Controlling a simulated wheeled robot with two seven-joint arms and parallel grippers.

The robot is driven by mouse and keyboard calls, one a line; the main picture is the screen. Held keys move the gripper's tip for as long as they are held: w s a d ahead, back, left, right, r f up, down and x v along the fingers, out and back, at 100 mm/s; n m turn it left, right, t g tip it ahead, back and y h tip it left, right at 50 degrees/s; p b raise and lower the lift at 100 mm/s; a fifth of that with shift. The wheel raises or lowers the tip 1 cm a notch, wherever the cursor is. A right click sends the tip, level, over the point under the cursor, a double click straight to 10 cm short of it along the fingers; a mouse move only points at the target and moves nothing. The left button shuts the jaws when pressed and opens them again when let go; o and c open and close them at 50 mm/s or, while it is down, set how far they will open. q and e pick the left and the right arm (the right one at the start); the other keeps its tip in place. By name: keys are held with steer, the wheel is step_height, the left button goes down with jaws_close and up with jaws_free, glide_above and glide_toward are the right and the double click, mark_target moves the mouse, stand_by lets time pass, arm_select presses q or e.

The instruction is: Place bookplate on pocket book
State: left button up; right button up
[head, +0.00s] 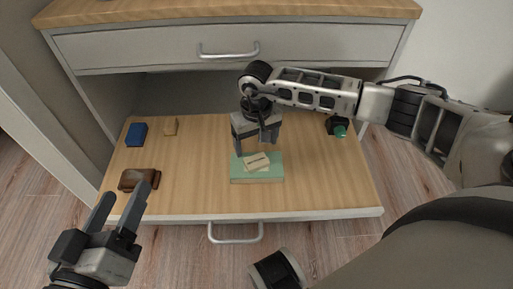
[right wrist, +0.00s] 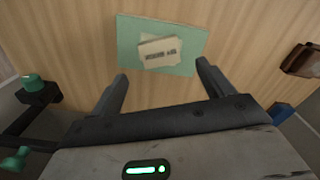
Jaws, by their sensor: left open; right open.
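The pocket book (head: 270,175) is a flat green book lying on the pulled-out wooden drawer surface; it also shows in the right wrist view (right wrist: 130,38). The bookplate (head: 256,162) is a small cream piece with dark print, lying tilted on top of the book; in the right wrist view the bookplate (right wrist: 160,50) rests within the green cover. My right gripper (head: 254,148) is open and empty, just behind the book and apart from the bookplate. My left gripper (head: 121,208) is open and empty, in front of the drawer at the left.
A closed drawer (head: 150,48) is above. The surface right of the book is clear.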

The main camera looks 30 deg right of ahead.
arm_select(q)
steer(key=shift+a+f+m+y+p, duration=0.3)
steer(key=shift+m+y+p, duration=0.1)
steer(key=shift+p, duration=0.25)
arm_select(e)
steer(key=shift+r, duration=2.8)
